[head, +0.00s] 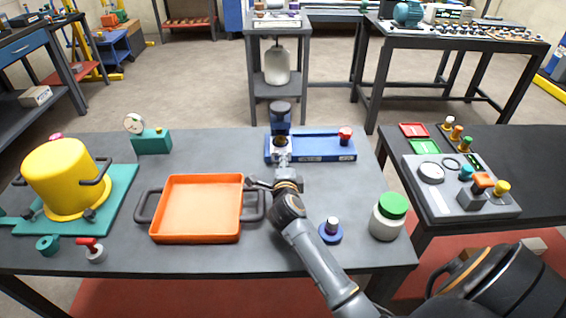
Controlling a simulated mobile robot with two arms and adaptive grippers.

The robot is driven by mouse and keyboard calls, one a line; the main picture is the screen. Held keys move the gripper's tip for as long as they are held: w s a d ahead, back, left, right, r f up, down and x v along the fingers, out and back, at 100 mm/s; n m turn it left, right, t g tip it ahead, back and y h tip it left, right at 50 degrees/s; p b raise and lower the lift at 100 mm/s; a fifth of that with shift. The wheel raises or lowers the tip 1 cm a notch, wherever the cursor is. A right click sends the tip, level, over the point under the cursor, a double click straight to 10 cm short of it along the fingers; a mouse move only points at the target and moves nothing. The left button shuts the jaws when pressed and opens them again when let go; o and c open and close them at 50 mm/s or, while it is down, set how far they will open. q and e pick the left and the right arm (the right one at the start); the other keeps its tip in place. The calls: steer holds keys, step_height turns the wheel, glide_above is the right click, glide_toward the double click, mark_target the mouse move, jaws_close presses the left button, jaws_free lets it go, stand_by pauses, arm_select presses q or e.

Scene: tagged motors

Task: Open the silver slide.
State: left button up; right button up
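A blue base (318,148) lies at the back middle of the grey table, with a dark blue cylinder (280,118) standing at its left end and a red knob (345,134) at its right end. A small silver part, possibly the slide, shows below the cylinder, largely hidden by my gripper. My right gripper (281,156) reaches in from the lower right and is at this silver part. Its fingers are too small and overlapped to tell whether they are open, shut or touching it. My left gripper is not in view.
An orange tray (197,208) with dark handles stands left of my arm. A yellow pot (66,178) stands on a teal board at the left. A white jar with a green lid (390,214) and a blue-based knob (330,231) stand right of my arm. A control panel (460,188) is at the right.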

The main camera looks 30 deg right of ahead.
steer(key=shift+w+d+f, duration=0.15)
steer(key=shift+w+d, duration=0.2)
steer(key=shift+w, duration=0.2)
jaws_close()
steer(key=shift+a, duration=0.1)
